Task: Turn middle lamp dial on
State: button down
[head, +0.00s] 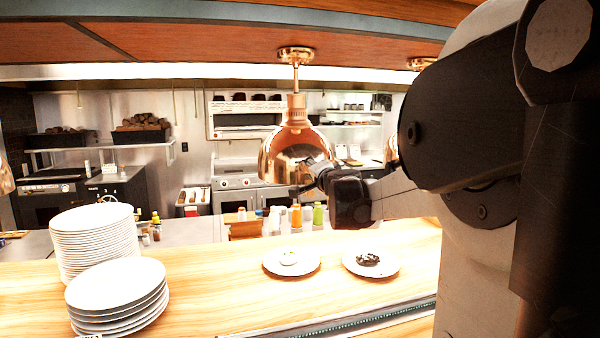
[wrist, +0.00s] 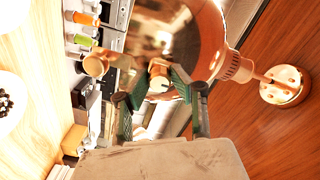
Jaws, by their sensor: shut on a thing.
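The middle lamp (head: 290,150) is a shiny copper bell hanging on a short stem; it fills the upper middle of the wrist view (wrist: 195,40). A small round copper dial (wrist: 158,72) shows at the lamp's side, between my fingertips in the wrist view. My gripper (head: 306,178) is at the lamp's lower right side in the head view. Its dark green fingers (wrist: 158,86) are closed on the dial from both sides. The fingers partly hide the dial, and its turned angle cannot be told. In the head view the dial is hidden by my gripper.
A second copper knob-like piece (wrist: 97,63) sticks out near the lamp's rim. Two plates, one with a white item (head: 290,270) and one with a dark item (head: 371,272), lie on the wooden counter below. Stacked plates (head: 97,245) stand left. Bottles (head: 297,216) stand behind.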

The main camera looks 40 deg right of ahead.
dwell(0.4)
jog(key=c, duration=1.5)
grip_release()
jog(key=v, duration=0.7)
jog(key=shift+s+a, duration=0.1)
jog(key=shift+s, duration=0.15)
